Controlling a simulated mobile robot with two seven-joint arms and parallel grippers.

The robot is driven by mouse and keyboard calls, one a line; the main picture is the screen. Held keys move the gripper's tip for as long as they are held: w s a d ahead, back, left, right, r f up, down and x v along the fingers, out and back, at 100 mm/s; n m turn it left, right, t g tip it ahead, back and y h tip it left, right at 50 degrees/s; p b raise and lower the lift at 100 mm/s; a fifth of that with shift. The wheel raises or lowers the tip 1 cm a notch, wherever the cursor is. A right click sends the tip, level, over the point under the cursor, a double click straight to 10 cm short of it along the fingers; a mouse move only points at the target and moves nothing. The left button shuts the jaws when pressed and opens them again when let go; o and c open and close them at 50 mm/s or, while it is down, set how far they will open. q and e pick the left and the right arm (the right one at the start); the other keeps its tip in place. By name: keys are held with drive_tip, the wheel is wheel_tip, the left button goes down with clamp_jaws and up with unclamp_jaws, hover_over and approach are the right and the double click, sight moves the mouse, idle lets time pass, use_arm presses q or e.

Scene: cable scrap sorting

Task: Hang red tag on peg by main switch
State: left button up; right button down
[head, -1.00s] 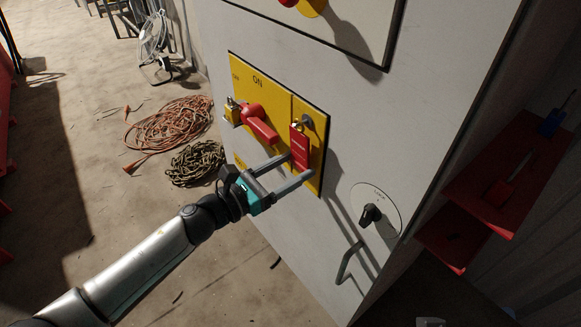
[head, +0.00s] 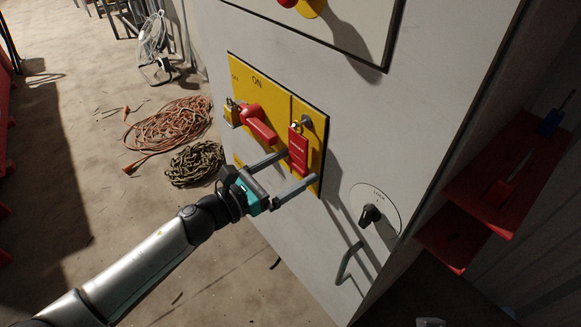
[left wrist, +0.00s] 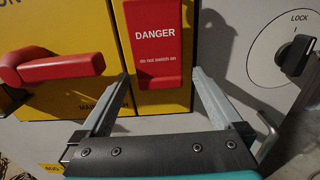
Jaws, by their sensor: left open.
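The red tag (head: 299,152) hangs against the right part of the yellow switch panel (head: 283,101), from a peg (head: 307,122) at its top. In the left wrist view the tag (left wrist: 155,45) reads "DANGER do not switch on". The main switch's red handle (head: 260,127) is left of the tag; it also shows in the left wrist view (left wrist: 60,68). My left gripper (head: 299,167) is open, its fingers apart just below and around the tag's lower end. In the left wrist view the fingertips (left wrist: 160,76) stand on either side of the tag's lower edge, with none clearly touching it.
A black rotary lock knob (head: 370,214) and a bar handle (head: 348,263) are on the grey cabinet (head: 300,250). Red shelves (head: 490,195) stand at the right. Coiled cables (head: 168,135) lie on the floor at left.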

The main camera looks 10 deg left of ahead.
use_arm(q)
drive_tip(key=shift+s+a, duration=0.25)
drive_tip(key=shift+s, duration=0.1)
drive_tip(key=p+v, duration=0.2)
drive_tip(key=v, duration=1.2)
drive_tip(key=shift+a, duration=0.15)
use_arm(e)
drive_tip(key=shift+g, duration=0.3)
wheel_tip(320, 180, down, 4)
drive_tip(key=shift+f, duration=0.15)
